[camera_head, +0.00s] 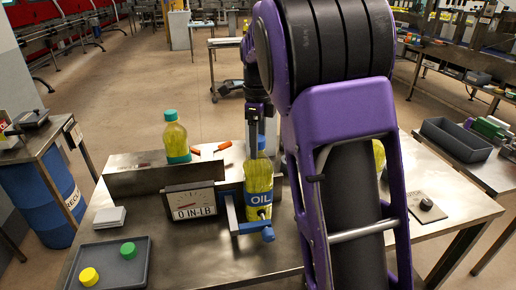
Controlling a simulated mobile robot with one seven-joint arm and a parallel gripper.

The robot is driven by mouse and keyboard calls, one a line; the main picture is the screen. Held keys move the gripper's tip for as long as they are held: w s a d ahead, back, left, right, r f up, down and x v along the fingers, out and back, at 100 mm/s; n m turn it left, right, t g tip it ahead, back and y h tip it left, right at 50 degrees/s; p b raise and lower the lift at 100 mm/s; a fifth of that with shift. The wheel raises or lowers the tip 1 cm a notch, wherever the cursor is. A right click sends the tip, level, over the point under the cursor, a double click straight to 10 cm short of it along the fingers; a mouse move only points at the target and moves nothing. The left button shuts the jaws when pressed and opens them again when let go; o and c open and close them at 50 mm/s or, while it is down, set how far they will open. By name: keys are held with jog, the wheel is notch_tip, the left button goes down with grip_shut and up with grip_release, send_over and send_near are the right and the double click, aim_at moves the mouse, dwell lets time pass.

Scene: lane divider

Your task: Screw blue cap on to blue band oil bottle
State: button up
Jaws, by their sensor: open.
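The blue band oil bottle (259,178), yellow with a blue OIL label, stands upright in a clamp with a blue handle (267,235) on the steel table. A small blue piece, which looks like the blue cap (262,142), shows at the top of the bottle. Whether it is seated on the threads cannot be seen. My gripper (258,128) points down just above the bottle top, open, with its fingertips small and partly hidden. I cannot tell whether they touch the cap.
A gauge (192,202) reading 0 IN-LB stands left of the clamp. A dark tray (110,266) holds a green and a yellow cap. My purple arm hides part of another bottle (379,154).

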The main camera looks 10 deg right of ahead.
jog(key=c, duration=0.9)
jog(key=shift+o, duration=0.2)
jog(key=shift+m, duration=0.9)
jog(key=shift+m, duration=0.9)
jog(key=shift+m, duration=0.8)
jog(key=shift+m, duration=0.9)
